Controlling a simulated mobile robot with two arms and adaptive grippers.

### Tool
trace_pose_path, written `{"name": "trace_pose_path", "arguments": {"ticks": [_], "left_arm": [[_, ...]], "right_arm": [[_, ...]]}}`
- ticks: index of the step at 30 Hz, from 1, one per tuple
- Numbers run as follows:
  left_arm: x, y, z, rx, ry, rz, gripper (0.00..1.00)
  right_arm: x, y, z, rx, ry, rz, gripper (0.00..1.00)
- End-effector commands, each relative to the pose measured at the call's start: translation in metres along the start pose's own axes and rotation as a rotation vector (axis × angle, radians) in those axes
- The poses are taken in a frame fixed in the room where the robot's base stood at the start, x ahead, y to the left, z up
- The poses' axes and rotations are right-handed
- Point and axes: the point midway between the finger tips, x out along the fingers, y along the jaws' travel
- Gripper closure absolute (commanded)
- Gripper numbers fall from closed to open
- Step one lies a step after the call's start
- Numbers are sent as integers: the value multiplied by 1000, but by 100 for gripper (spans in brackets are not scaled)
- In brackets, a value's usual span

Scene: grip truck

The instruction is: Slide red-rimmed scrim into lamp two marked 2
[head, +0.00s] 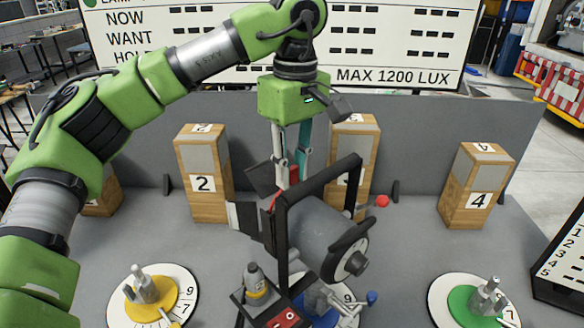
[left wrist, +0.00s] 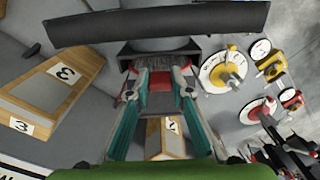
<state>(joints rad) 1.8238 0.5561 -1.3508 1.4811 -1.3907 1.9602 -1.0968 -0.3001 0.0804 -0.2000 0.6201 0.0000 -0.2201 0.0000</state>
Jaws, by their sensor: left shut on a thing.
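My left gripper (head: 291,180) points down just behind the front end of a large grey lamp (head: 320,232) with a black yoke and black flaps. It is shut on a small red piece, seemingly the tab of the red-rimmed scrim; the red piece shows between the fingertips in the left wrist view (left wrist: 160,78). A thin red edge (head: 273,203) shows at the lamp's front end. The rest of the scrim is hidden by the lamp and flaps, so I cannot tell how deep it sits. I see no number on this lamp. My right gripper is not in view.
Wooden blocks marked 2 (head: 203,178) and 4 (head: 470,187) stand along the grey back panel, with another block (head: 353,150) behind the lamp. Yellow (head: 157,303) and green (head: 463,301) dials flank the lamp. A lux board (head: 400,40) stands behind.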

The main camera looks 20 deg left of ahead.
Motion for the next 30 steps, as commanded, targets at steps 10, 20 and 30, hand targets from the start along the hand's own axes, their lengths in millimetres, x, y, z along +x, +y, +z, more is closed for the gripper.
{"name": "trace_pose_path", "arguments": {"ticks": [10,20,30], "left_arm": [[14,0,0,0,0,0,100],[21,0,0,0,0,1,100],[21,0,0,0,0,1,60]], "right_arm": [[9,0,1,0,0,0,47],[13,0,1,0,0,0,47],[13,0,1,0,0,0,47]]}}
